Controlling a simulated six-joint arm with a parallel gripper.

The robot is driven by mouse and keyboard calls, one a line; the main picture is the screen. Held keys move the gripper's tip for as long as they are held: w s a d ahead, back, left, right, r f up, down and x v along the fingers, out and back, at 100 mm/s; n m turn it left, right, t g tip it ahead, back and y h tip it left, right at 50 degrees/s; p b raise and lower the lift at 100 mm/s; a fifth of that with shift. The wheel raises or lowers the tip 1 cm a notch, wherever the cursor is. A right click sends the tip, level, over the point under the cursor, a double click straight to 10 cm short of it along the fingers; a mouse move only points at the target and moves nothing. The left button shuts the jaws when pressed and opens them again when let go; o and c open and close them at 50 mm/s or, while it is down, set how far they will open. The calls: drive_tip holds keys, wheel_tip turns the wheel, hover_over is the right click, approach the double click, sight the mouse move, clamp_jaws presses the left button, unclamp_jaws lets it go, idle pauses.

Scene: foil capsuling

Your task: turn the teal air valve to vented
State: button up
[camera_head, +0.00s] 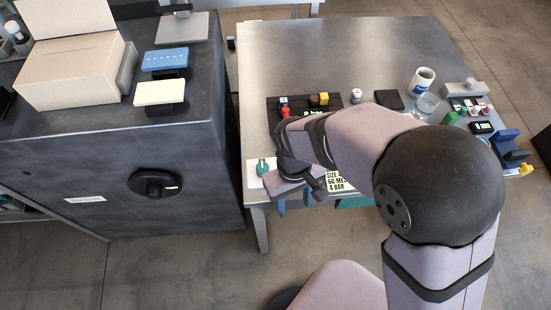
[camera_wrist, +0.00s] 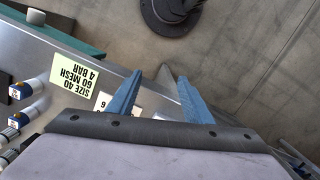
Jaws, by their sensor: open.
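The teal air valve (camera_head: 262,167) is a small teal handle on a white plate at the front left corner of the metal table in the head view. I cannot make it out in the wrist view. My gripper (camera_head: 295,203) is at the table's front edge, to the right of and nearer the camera than the valve. Its blue fingers are spread apart in the wrist view (camera_wrist: 160,95), with nothing between them. My wrist and arm hide part of the area beside the valve. The handle's exact setting is too small to read.
A printed card reading SIZE 40, 60 MESH, 4 BAR (camera_wrist: 75,73) lies near the fingers. Blue-and-white fittings (camera_wrist: 36,89) line the left. A dark cabinet (camera_head: 110,185) with a black knob stands left of the table. The table's back (camera_head: 320,55) is clear.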

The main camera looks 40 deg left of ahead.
sight(262, 167)
drive_tip(key=shift+y, duration=0.3)
drive_tip(key=a, duration=0.2)
drive_tip(key=a+r, duration=0.1)
drive_tip(key=a, duration=0.5)
drive_tip(key=shift+w+a+r, duration=0.2)
drive_tip(key=shift+w+r, duration=0.2)
drive_tip(key=shift+t+y, duration=0.4)
drive_tip(key=shift+y, duration=0.2)
drive_tip(key=a+r, duration=0.1)
drive_tip(key=w+a+r, duration=0.1)
drive_tip(key=a, duration=0.1)
drive_tip(key=w+a+r, duration=0.1)
drive_tip(key=r, duration=0.1)
drive_tip(key=shift+w+a+r, duration=0.1)
drive_tip(key=shift+w+a, duration=0.05)
drive_tip(key=shift+a, duration=0.25)
drive_tip(key=shift+a+r, duration=0.2)
drive_tip(key=shift+r, duration=0.8)
drive_tip(key=shift+d+m+h, duration=0.3)
drive_tip(key=shift+d+m, duration=0.05)
drive_tip(key=shift+m, duration=0.05)
drive_tip(key=shift+f+p, duration=1.25)
drive_tip(key=shift+f, duration=2.45)
drive_tip(key=c, duration=1.1)
